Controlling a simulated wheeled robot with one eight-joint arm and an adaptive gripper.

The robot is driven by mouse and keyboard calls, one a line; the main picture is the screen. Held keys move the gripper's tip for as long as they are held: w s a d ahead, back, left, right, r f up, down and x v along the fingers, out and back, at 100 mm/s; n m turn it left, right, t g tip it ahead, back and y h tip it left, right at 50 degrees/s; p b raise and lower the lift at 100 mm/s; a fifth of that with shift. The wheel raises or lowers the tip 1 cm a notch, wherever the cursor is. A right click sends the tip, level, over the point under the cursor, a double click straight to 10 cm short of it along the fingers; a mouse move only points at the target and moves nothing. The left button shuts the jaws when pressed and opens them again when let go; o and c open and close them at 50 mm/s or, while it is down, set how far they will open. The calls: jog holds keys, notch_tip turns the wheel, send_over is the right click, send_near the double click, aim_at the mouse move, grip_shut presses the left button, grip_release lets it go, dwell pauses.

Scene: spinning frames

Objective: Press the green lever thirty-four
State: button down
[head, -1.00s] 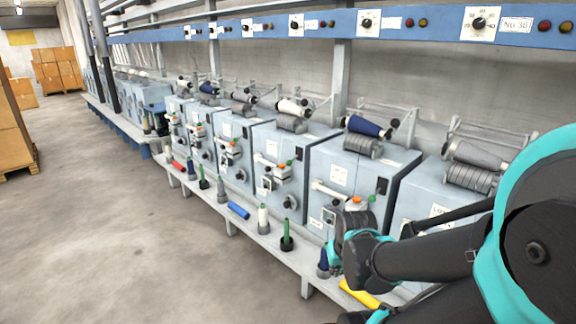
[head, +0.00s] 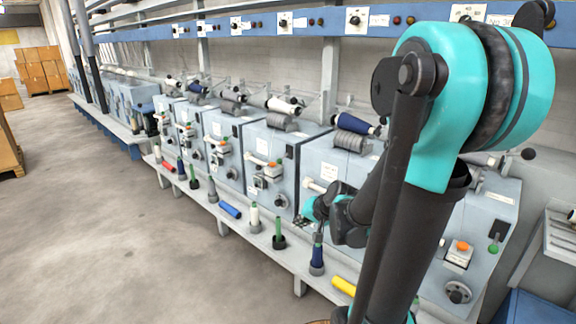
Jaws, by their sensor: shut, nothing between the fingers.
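The machines stand in a row, with small green levers on their fronts. The clearest green lever (head: 493,246) is on the nearest machine, right of my arm, beside an orange button. Levers on the farther machines are tiny, and no number thirty-four can be read. My arm covers much of the second-nearest machine (head: 325,160), so its lever is not seen. My gripper (head: 301,222) is small in the picture, in front of this machine's lower left side and above the shelf. It looks shut and empty. I cannot tell whether it touches anything.
A low shelf (head: 262,242) along the machine fronts holds a blue bobbin (head: 317,255), a green one (head: 279,233) and a yellow one lying down (head: 343,285). A blue rail (head: 330,20) with dials runs above. The floor at left is clear.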

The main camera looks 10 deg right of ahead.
aim_at(279, 161)
jog(key=w+d+r+m+t, duration=0.1)
jog(key=w+d+m+t, duration=0.1)
jog(key=w, duration=0.6)
jog(key=w+d+r+m+t+y, duration=0.1)
jog(key=w+d+r+m+t, duration=0.1)
jog(key=w+m, duration=0.4)
jog(key=w+d+r+m+t, duration=0.1)
jog(key=w+d+m+t, duration=0.3)
jog(key=w, duration=0.7)
jog(key=shift+d+r+t+y, duration=0.2)
jog(key=shift+r+t+y, duration=0.1)
jog(key=shift+r+t, duration=0.1)
jog(key=x, duration=1)
jog(key=shift+w+a+f, duration=0.1)
jog(key=shift+a, duration=0.05)
jog(key=shift+s+a+r, duration=0.15)
jog(key=shift+a, duration=0.45)
jog(key=shift+s+a+r, duration=0.1)
jog(key=shift+a+r, duration=0.05)
jog(key=shift+a, duration=0.5)
jog(key=shift+s+a+r, duration=0.1)
jog(key=shift+s+a, duration=0.05)
jog(key=shift+a, duration=0.45)
